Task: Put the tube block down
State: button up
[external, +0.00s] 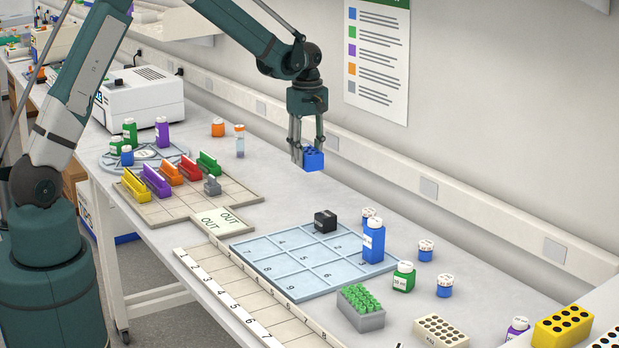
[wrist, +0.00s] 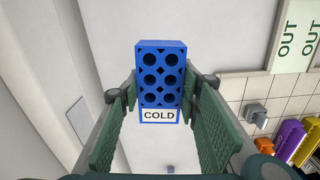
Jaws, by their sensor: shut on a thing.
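The blue tube block (external: 313,159) is held in the air above the bench, near the wall, behind the OUT board. My gripper (external: 306,158) is shut on it. In the wrist view the tube block (wrist: 161,80) shows several round holes and a white COLD label. It sits between the two green finger pads of my gripper (wrist: 160,110). The holes that I can see look empty. The bench surface (external: 285,200) lies below the block with a clear gap.
A light-blue numbered tray (external: 270,280) lies to the front right, with a black block (external: 325,221) and a blue bottle (external: 373,242) on it. The OUT board (external: 150,208) holds coloured racks on the left. An orange-capped vial (external: 240,140) stands behind.

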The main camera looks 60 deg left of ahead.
jog(key=d+n, duration=0.1)
jog(key=d, duration=0.5)
jog(key=shift+s, duration=0.35)
jog(key=shift+f, duration=0.1)
send_over(316, 204)
jog(key=shift+d+f, duration=0.1)
jog(key=shift+f, duration=2.9)
jog(key=shift+f, duration=1.9)
jog(key=shift+f, duration=0.15)
jog(key=o, duration=1.1)
